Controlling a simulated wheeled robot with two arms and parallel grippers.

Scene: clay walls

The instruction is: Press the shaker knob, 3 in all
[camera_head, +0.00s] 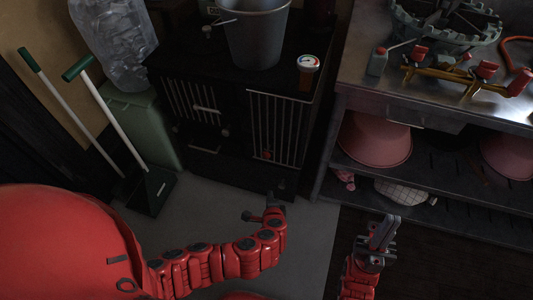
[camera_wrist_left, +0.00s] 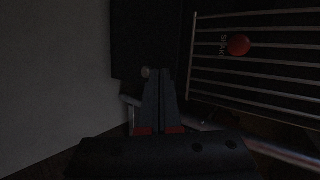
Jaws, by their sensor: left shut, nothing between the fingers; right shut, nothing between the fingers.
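A round red knob (camera_head: 266,155) is on the front of the black cabinet, low on the barred panel. In the left wrist view the red knob (camera_wrist_left: 238,44) sits over pale bars, with small pale lettering beside it that I cannot read for sure. I take it for the shaker knob. My left gripper (camera_head: 272,200) is in front of and below the knob, apart from it. In the left wrist view its fingers (camera_wrist_left: 160,75) are together and empty, with the knob to their upper right. My right gripper (camera_head: 384,224) is shut and empty, further right above the dark floor.
The black cabinet (camera_head: 215,148) carries a grey bucket (camera_head: 256,40) and a small orange container with a gauge-like top (camera_head: 306,72). A metal bench (camera_head: 365,92) with pink bowls (camera_head: 375,138) underneath stands at right. A green bin (camera_head: 150,125) and long-handled tools stand at left.

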